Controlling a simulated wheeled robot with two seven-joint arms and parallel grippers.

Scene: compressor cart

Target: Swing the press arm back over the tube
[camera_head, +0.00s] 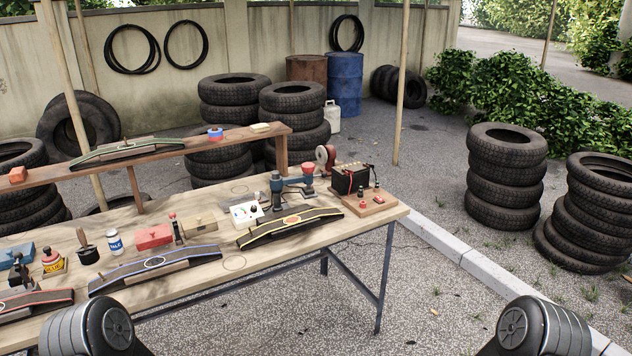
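A black tube strip with yellow edges and an orange patch (291,219) lies over a curved stand near the middle of the wooden table. Just behind it stands what looks like a press, with a dark blue post (276,188). Its arm (292,181) appears to point right, away from over the strip, with a red and blue head (308,178) at its end. A blue-edged strip (156,263) and a red-edged strip (38,301) lie further left. Parts of both my arms show at the bottom corners, but neither gripper is in view.
A black battery (355,178) on a wooden board is at the table's right end. A raised shelf (230,141) runs behind.

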